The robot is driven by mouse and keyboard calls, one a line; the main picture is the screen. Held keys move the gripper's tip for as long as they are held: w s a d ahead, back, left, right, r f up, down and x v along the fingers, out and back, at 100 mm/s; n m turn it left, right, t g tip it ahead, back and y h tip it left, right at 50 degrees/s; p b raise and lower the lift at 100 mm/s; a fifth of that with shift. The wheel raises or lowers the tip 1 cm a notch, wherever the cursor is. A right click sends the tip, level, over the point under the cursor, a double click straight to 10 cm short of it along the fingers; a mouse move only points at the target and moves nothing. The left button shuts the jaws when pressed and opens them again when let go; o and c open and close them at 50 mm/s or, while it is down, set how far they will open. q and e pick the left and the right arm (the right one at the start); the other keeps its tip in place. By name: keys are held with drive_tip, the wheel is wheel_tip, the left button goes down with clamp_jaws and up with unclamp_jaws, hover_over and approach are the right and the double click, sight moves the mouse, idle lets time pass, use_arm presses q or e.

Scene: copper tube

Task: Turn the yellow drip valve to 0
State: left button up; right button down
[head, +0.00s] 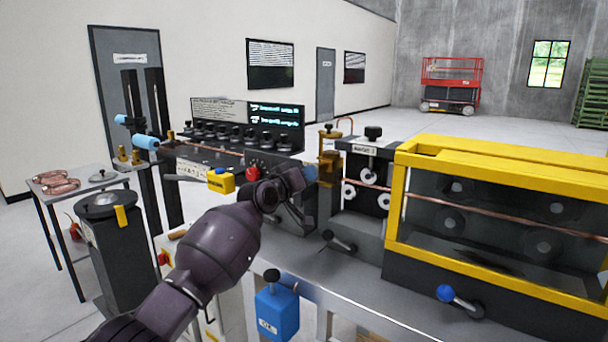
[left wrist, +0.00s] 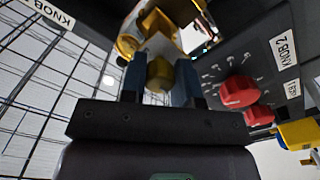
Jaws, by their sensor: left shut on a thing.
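The yellow drip valve shows in the left wrist view as a rounded brass-yellow knob (left wrist: 160,75) below a yellow body (left wrist: 158,42). My left gripper (left wrist: 159,82) has its two dark blue fingers on either side of the knob and is shut on it. In the head view my left gripper (head: 302,180) reaches the brass-coloured drip unit (head: 329,160), left of the roller stand. There the hand hides the knob. I cannot read any scale or pointer on the valve. My right gripper does not show in either view.
Red knobs (left wrist: 240,92) on a dark panel are close right of my left gripper in the wrist view. A yellow-framed guard (head: 397,205) stands right on the bench. A copper tube (head: 470,213) runs through the machine. A yellow box (head: 221,181) is left of the hand.

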use_arm(q)
drive_tip(key=shift+n, duration=0.9)
drive_tip(key=shift+n+p, duration=0.35)
drive_tip(key=shift+n, duration=0.05)
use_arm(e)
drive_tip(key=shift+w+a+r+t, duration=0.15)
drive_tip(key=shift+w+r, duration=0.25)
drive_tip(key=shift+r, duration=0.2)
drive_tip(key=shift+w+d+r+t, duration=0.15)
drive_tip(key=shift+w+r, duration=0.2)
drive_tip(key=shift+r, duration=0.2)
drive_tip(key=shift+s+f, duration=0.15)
use_arm(q)
drive_tip(key=o, duration=0.9)
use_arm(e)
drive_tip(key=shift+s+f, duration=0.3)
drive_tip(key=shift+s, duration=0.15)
